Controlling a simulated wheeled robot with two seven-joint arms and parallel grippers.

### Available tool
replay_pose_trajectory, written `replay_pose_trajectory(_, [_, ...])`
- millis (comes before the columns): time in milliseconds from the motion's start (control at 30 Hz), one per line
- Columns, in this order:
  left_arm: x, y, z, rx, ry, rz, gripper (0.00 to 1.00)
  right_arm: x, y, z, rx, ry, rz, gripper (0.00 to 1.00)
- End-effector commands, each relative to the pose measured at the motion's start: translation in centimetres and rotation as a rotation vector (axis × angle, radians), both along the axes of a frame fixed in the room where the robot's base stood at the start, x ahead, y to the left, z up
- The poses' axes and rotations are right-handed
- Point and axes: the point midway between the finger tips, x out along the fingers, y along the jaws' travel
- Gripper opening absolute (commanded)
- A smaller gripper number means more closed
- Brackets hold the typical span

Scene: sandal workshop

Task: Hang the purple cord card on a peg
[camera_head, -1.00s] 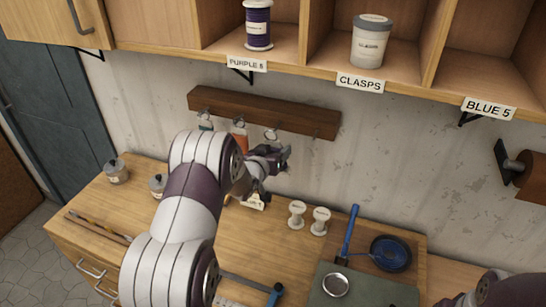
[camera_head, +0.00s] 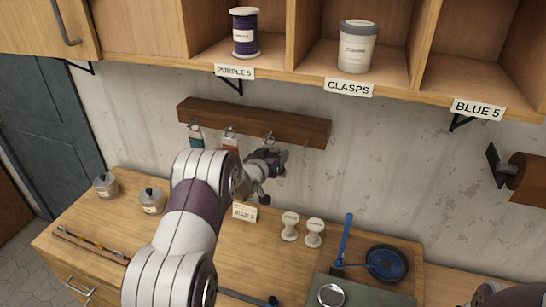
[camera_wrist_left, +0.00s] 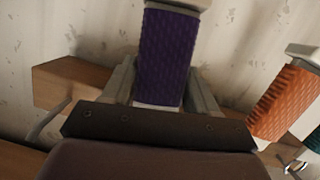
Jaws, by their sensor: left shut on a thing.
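The purple cord card (camera_wrist_left: 168,55) is between the fingers of my left gripper (camera_wrist_left: 160,88), which is shut on it. In the head view this gripper (camera_head: 268,158) is just below the brown peg rail (camera_head: 255,119), towards its right half; my arm hides the card there. The rail also shows behind the fingers in the wrist view (camera_wrist_left: 70,85). A metal peg (camera_wrist_left: 48,120) shows left of the gripper there. The rail's rightmost peg (camera_head: 306,144) looks bare. I cannot tell whether the card touches a peg. My right gripper is out of view.
An orange card (camera_head: 230,141) and a teal card (camera_head: 196,138) hang on pegs left of the gripper; the orange one is close by in the wrist view (camera_wrist_left: 285,100). Shelf cubbies (camera_head: 300,75) overhang the rail. Two pale spools (camera_head: 290,226) stand on the bench below.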

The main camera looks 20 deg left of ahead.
Motion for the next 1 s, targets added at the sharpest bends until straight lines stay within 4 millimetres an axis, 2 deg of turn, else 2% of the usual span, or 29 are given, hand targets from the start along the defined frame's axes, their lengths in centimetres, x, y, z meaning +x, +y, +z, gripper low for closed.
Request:
replay_pose_trajectory(333, [0.0, 0.0, 0.0, 0.000, -0.001, 0.000, 0.27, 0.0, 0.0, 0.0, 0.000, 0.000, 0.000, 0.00])
replay_pose_trajectory(367, [0.0, 0.0, 0.0, 0.000, -0.001, 0.000, 0.68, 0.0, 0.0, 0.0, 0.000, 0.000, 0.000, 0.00])
replay_pose_trajectory(400, [0.0, 0.0, 0.0, 0.000, -0.001, 0.000, 0.81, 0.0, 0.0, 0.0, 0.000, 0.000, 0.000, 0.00])
replay_pose_trajectory(433, [0.0, 0.0, 0.0, 0.000, -0.001, 0.000, 0.88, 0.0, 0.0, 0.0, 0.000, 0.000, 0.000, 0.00])
replay_pose_trajectory(767, [-0.3, 0.0, 0.0, 0.000, 0.000, 0.000, 0.88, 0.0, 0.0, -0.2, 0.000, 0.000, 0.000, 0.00])
replay_pose_trajectory(867, [-1.3, 0.1, 0.1, 0.000, 0.000, 0.001, 0.88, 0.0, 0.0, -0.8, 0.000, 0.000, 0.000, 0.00])
replay_pose_trajectory(1000, [-3.8, 0.2, 0.6, 0.001, -0.002, 0.002, 0.88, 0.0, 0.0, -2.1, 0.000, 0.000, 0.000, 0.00])
